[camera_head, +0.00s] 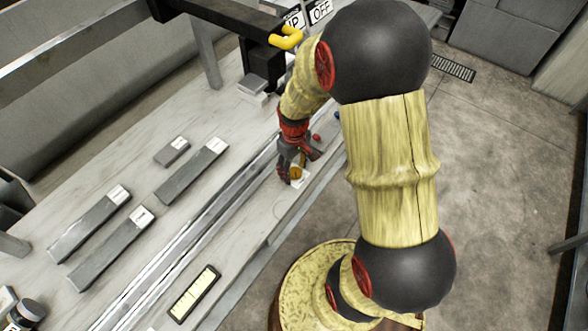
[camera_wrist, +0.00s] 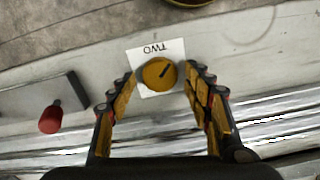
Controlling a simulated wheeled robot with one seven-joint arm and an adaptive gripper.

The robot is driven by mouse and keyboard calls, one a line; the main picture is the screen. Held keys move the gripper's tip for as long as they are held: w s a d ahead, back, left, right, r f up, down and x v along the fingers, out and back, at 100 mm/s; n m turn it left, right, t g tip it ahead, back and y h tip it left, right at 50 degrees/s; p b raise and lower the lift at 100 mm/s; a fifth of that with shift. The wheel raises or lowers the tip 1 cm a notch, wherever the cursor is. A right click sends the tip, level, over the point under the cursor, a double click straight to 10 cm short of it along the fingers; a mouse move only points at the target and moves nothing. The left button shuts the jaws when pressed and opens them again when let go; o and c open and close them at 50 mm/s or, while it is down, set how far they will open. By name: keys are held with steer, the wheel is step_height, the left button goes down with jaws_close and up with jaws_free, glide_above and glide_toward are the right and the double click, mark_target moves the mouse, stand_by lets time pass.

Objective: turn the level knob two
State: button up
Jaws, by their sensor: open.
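The level knob two (camera_wrist: 159,74) is a round yellow-brown knob with a dark pointer line, on a white plate (camera_wrist: 145,50) marked TWO. In the wrist view my gripper (camera_wrist: 157,80) is open, with one finger on each side of the knob. I cannot tell whether the fingers touch it. In the head view my gripper (camera_head: 291,179) is low over the bench's front strip, beside a bit of the white plate (camera_head: 302,178); the knob is mostly hidden by the fingers there.
A red knob (camera_wrist: 50,120) on a grey block stands left of the gripper in the wrist view. Metal rails (camera_head: 205,235) run along the bench. Grey bars (camera_head: 191,171) with white labels lie behind them. A yellow handle (camera_head: 287,38) and an OFF sign (camera_head: 320,11) are at the back.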

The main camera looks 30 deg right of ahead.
steer(key=c, duration=0.3)
steer(key=c, duration=0.8)
steer(key=shift+c, duration=0.2)
steer(key=m+p, duration=0.2)
steer(key=shift+s+r+m, duration=0.1)
steer(key=shift+r+m, duration=0.05)
steer(key=shift+m, duration=0.15)
steer(key=shift+d+m+p, duration=0.15)
steer(key=shift+m+p, duration=0.6)
steer(key=shift+m, duration=0.45)
steer(key=shift+f, duration=0.2)
steer(key=o, duration=1.1)
steer(key=shift+o, duration=0.2)
